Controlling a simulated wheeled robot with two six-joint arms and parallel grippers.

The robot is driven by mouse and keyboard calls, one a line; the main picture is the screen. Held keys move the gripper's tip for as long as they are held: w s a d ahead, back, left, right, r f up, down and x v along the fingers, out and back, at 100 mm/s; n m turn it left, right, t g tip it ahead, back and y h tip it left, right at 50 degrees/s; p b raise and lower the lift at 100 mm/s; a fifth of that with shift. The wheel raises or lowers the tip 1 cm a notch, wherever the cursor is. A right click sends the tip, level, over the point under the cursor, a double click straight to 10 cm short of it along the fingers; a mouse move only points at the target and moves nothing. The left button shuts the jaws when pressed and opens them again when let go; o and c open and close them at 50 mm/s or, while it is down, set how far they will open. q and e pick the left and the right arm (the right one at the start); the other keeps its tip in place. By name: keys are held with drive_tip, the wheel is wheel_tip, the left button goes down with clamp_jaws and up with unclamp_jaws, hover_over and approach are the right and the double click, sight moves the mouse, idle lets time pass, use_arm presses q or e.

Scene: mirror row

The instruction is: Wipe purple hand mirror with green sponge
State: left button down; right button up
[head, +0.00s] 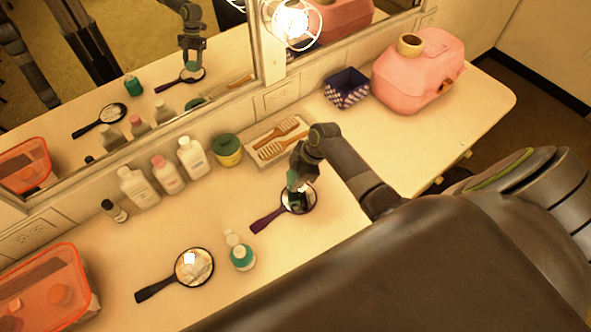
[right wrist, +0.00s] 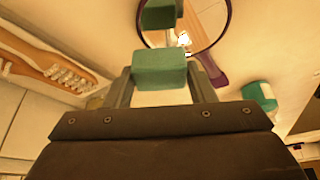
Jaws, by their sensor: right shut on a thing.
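The purple hand mirror (head: 267,220) lies on the counter with its handle toward the lower left. Its round glass also shows at the top of the right wrist view, with its purple handle (right wrist: 213,70). My right gripper (head: 297,176) is shut on the green sponge (head: 292,181), which fills the space between the fingers in the right wrist view (right wrist: 160,68). The sponge is over the mirror's glass, and its reflection shows there. I cannot tell whether it touches the glass. My left gripper is not in view.
Several white bottles (head: 190,157), a green-lidded jar (head: 228,150) and a tray with wooden brushes (head: 252,153) line the wall. A pink case (head: 418,75) and checkered basket (head: 345,90) stand at the back right.

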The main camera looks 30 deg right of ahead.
drive_tip(key=shift+r+p, duration=0.7)
drive_tip(key=shift+r, duration=0.4)
drive_tip(key=shift+r+p, duration=0.9)
drive_tip(key=shift+p, duration=0.05)
drive_tip(key=shift+r, duration=0.6)
